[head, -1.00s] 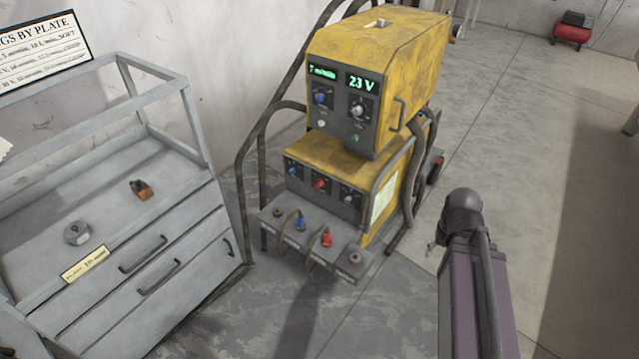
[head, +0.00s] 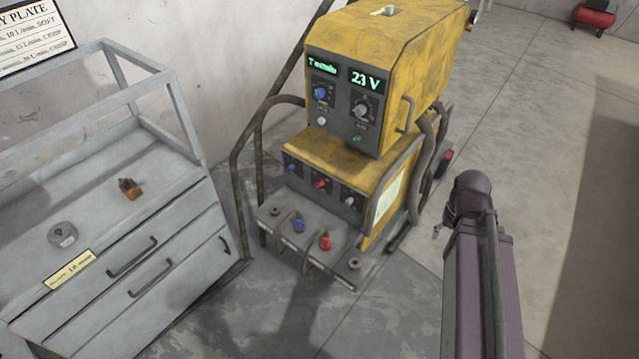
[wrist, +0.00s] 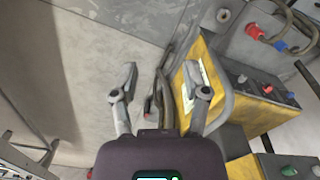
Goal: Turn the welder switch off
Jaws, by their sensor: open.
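The yellow welder (head: 385,45) stands upright in the middle of the head view. Its lit upper panel reads 23 V and carries a blue knob (head: 320,93), a grey knob (head: 362,107), a white button (head: 321,121) and a small green one (head: 357,139). The lower unit has blue, red (head: 320,182) and grey (head: 350,201) knobs. I cannot tell which control is the switch. My gripper (wrist: 160,78) is open and empty in the wrist view, apart from the welder's yellow side (wrist: 205,75). In the head view my arm is right of the welder and hides most of the gripper.
A grey drawer cabinet (head: 150,230) with a framed top stands left, holding a spool (head: 62,234) and an orange-brown block (head: 130,189). Cables and a tubular frame flank the welder. A red compressor (head: 595,17) is far back right.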

